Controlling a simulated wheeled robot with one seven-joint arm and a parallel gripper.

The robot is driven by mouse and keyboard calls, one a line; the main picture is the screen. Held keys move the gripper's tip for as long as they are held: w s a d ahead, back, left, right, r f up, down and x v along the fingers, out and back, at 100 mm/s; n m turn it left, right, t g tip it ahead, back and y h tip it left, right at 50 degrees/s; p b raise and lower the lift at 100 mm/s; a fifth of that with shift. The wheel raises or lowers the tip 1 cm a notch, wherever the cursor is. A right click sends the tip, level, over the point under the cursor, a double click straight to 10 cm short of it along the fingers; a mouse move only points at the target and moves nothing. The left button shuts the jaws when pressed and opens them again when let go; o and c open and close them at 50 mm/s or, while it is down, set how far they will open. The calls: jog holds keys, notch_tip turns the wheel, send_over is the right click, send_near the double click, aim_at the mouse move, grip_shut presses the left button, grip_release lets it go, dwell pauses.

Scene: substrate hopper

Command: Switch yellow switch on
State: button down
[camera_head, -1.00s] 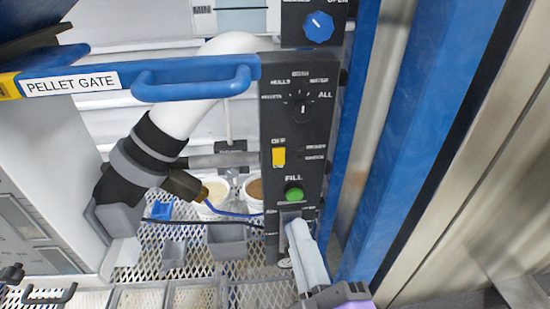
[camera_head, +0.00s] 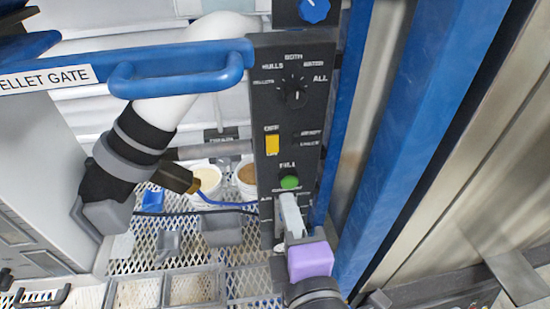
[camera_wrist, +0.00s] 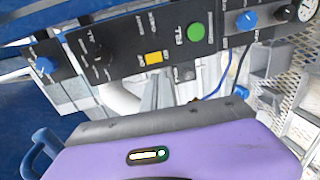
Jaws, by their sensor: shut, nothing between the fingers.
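The yellow switch (camera_head: 272,145) is a small rocker on the black control panel (camera_head: 262,195), above the green button (camera_head: 289,182). Its printed labels are too small to read surely, so I cannot tell its position. In the wrist view the yellow switch (camera_wrist: 153,58) shows near the middle, left of the green button (camera_wrist: 195,33). My gripper (camera_head: 288,198) is shut and empty, with pale fingers just below the green button in the head view. The tips are below the yellow switch and appear apart from it. The fingers hide part of the panel's lower end.
A black dial (camera_head: 296,91) sits above the switch, and a blue knob (camera_head: 314,10) higher up. The blue PELLET GATE handle (camera_head: 175,77) juts out at upper left. A blue post (camera_head: 345,120) stands close to the panel's right. White buckets (camera_head: 207,180) stand behind, at left.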

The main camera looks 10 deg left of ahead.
aim_at(273, 152)
jog(key=p+x, duration=0.2)
jog(key=x, duration=1)
jog(key=shift+w, duration=0.2)
jog(key=shift+w+a+f, duration=0.15)
jog(key=shift+w+a, duration=0.05)
jog(key=shift+w, duration=0.25)
jog(key=shift+w, duration=0.2)
jog(key=shift+f, duration=0.1)
